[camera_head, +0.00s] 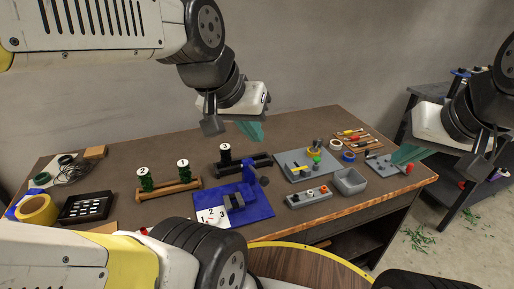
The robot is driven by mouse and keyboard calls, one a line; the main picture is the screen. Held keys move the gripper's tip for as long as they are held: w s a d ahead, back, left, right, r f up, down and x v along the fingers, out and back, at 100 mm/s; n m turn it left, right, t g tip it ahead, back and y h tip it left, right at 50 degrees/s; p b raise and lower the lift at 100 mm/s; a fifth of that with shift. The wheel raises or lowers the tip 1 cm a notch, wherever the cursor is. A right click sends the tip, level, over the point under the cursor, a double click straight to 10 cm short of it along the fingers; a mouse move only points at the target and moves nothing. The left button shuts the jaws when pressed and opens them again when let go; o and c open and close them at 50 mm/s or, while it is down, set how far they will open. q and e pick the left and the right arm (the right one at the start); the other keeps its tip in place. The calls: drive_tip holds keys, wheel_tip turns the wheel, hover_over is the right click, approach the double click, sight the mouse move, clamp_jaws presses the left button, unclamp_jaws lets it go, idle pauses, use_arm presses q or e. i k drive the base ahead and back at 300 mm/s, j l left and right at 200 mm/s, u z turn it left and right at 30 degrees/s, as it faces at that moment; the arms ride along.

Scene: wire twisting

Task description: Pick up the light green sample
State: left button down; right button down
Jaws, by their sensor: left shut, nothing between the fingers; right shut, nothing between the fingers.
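Dark green pieces with numbered round tops 2 (145,183) and 1 (184,176) stand in a wooden rack. A dark piece with top 3 (225,157) stands in a black rack. A small bright green thing (316,158) is on the grey board at the right; I cannot tell whether any of these is the light green sample. My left gripper (248,128) is shut and empty, raised over the back of the table. My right gripper (408,153) is shut and empty, above the table's right end. Both are apart from the objects.
A blue base (262,207) with a number card is at the table's front middle. A grey bin (350,182), a grey board (285,168), a black tray (72,210) and yellow tape (37,210) also occupy the table (120,165). A round wooden stool (300,268) stands in front.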

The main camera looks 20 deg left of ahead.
sight(143, 173)
drive_tip(key=u, duration=1.8)
drive_tip(key=z, duration=1.7)
drive_tip(key=u, duration=1.7)
drive_tip(key=i+j+z, duration=0.25)
drive_tip(key=i+j, duration=0.05)
drive_tip(key=j, duration=0.1)
